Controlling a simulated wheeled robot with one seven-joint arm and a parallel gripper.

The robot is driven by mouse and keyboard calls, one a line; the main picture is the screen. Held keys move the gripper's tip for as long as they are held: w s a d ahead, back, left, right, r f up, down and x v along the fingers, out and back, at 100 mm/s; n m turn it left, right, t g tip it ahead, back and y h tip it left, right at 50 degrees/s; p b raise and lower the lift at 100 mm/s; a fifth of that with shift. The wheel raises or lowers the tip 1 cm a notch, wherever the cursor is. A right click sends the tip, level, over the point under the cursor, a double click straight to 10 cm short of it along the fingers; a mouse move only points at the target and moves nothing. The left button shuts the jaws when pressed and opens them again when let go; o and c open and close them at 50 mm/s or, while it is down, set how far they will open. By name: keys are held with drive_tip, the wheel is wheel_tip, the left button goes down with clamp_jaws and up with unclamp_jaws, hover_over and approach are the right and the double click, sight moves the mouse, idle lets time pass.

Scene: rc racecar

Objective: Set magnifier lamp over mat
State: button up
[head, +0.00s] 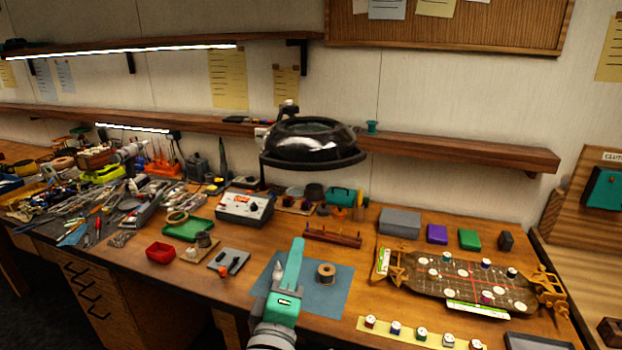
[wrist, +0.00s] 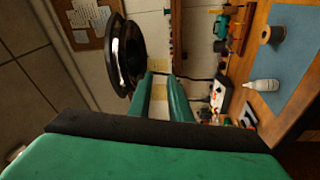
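The black magnifier lamp (head: 312,142), with a round ring head, hangs in front of the shelf, beyond and above my gripper. It also shows in the wrist view (wrist: 122,55), just left of the fingertips. A thin dark arm runs by the fingertips; I cannot tell whether they touch it. The blue mat (head: 335,299) lies on the bench under my gripper and shows at upper right in the wrist view (wrist: 292,50). My teal gripper (head: 298,243) is raised over the mat. In the wrist view its fingers (wrist: 160,78) are apart with a narrow gap, nothing seen held.
A spool (head: 326,274) stands on the mat, with a small white bottle (head: 277,271) beside my gripper. A white instrument box (head: 245,207), red tray (head: 160,253) and tools crowd the left. The shelf (head: 450,150) crosses behind.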

drive_tip(key=h, duration=0.2)
approach(312, 168)
drive_tip(key=shift+n, duration=0.4)
drive_tip(key=x, duration=0.8)
drive_tip(key=shift+w+d, duration=0.15)
drive_tip(key=shift+w, duration=0.15)
drive_tip(key=shift+c, duration=0.6)
clamp_jaws()
